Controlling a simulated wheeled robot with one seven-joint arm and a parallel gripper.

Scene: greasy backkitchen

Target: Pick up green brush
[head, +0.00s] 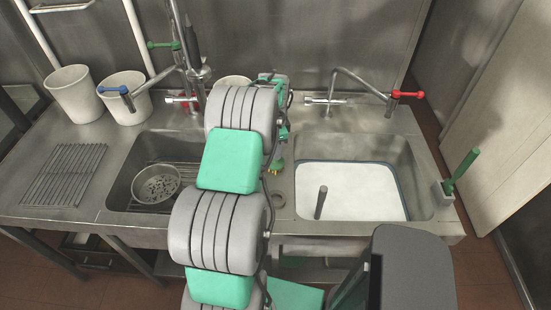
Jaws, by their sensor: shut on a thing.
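A green brush (461,168) stands tilted at the right end of the sink counter. Its long handle points up and to the right from a small grey holder (444,193), which hides its lower end. My gripper (275,168) is partly hidden behind my own arm, over the strip between the two basins. It is well to the left of the green brush, apart from it. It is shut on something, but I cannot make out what.
The right basin (428,205) holds whitish water and an upright grey rod (321,203). The left basin holds a metal strainer (157,184). White buckets (74,94) and a wire rack (66,173) stand left.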

